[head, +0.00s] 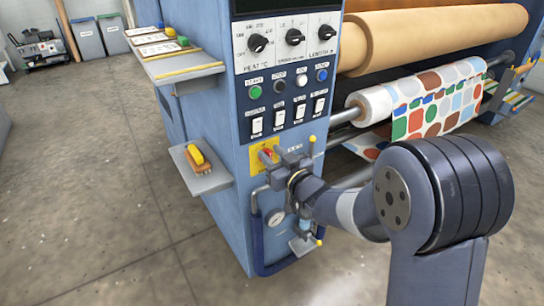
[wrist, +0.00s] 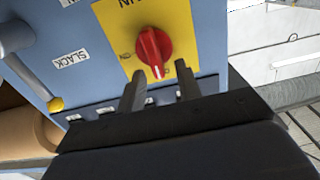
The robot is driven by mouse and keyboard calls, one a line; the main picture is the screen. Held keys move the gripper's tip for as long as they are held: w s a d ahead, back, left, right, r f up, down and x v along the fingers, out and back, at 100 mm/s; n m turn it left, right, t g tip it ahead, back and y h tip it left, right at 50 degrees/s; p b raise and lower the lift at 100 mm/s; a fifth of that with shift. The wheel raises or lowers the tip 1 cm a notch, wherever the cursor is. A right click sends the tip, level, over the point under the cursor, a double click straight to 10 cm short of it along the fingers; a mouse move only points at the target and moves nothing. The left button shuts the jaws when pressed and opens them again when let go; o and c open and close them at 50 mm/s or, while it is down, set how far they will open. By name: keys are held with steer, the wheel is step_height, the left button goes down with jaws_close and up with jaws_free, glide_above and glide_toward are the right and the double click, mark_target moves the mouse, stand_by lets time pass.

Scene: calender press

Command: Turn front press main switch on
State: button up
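The front press main switch is a red rotary knob (wrist: 152,48) on a yellow plate (wrist: 117,17) on the blue press panel. In the wrist view its narrow grip runs nearly up and down the picture, leaning slightly. Small lettering on the plate is hard to read. In the head view the knob is partly hidden by my gripper, and the yellow plate (head: 257,161) shows beside it. My gripper (wrist: 160,69) is open and empty. Its two fingers lie to either side of the knob's lower end in the wrist view; I cannot tell whether they touch it.
Above the switch are white rocker switches (head: 257,126), coloured buttons (head: 256,92) and black dials (head: 257,43). A shelf with a yellow-handled brush (head: 197,157) juts out at left. A patterned roll (head: 420,105) is at right. A gauge (head: 275,218) and pipes sit below.

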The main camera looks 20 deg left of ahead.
steer(key=shift+w+a, duration=0.1)
steer(key=shift+c, duration=0.2)
steer(key=c, duration=0.6)
jaws_close()
